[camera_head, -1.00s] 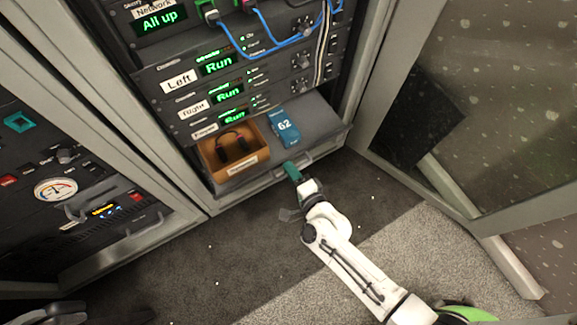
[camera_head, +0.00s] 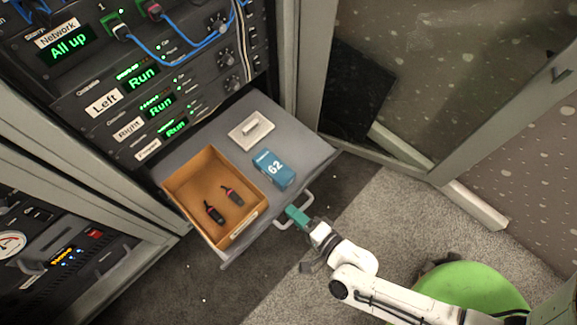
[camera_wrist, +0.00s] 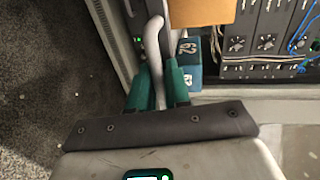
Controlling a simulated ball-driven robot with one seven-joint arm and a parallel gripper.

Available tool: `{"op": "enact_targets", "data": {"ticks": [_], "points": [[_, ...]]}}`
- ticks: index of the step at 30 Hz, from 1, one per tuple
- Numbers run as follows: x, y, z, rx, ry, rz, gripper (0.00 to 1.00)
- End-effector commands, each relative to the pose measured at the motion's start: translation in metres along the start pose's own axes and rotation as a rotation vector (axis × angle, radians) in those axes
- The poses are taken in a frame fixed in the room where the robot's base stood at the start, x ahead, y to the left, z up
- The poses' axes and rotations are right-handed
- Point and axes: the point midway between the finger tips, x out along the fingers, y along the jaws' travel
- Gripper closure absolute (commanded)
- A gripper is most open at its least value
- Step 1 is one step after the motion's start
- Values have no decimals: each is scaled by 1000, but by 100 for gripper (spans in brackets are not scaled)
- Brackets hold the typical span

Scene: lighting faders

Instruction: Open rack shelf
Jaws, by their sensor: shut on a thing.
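The grey rack shelf (camera_head: 305,150) is pulled out of the rack at its lower part. A bar handle (camera_head: 308,200) sits on its front edge. My gripper (camera_head: 297,216) has green fingers and is at this handle. In the wrist view the two fingers (camera_wrist: 160,88) are shut on the light grey handle (camera_wrist: 153,45), one on each side. On the shelf are a brown box (camera_head: 180,186) holding two dark red-tipped items, a blue box marked 62 (camera_head: 273,168), and a light grey flat piece with a raised bar (camera_head: 251,130).
Rack units with green displays and blue cables (camera_head: 180,45) stand above the shelf. An open glazed door (camera_head: 450,70) is at the right. A neighbouring cabinet (camera_head: 70,240) stands at the left. Carpet floor (camera_head: 200,290) is clear in front.

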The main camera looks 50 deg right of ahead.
Motion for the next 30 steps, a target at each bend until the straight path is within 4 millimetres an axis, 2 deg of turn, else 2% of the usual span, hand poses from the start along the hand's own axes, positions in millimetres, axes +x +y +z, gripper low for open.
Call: {"op": "enact_targets", "data": {"ticks": [12,13,16,30], "points": [[-3,1,1,0,-2,2,100],[-3,1,1,0,-2,2,81],[-3,1,1,0,-2,2,71],[0,-2,1,0,-1,1,71]]}}
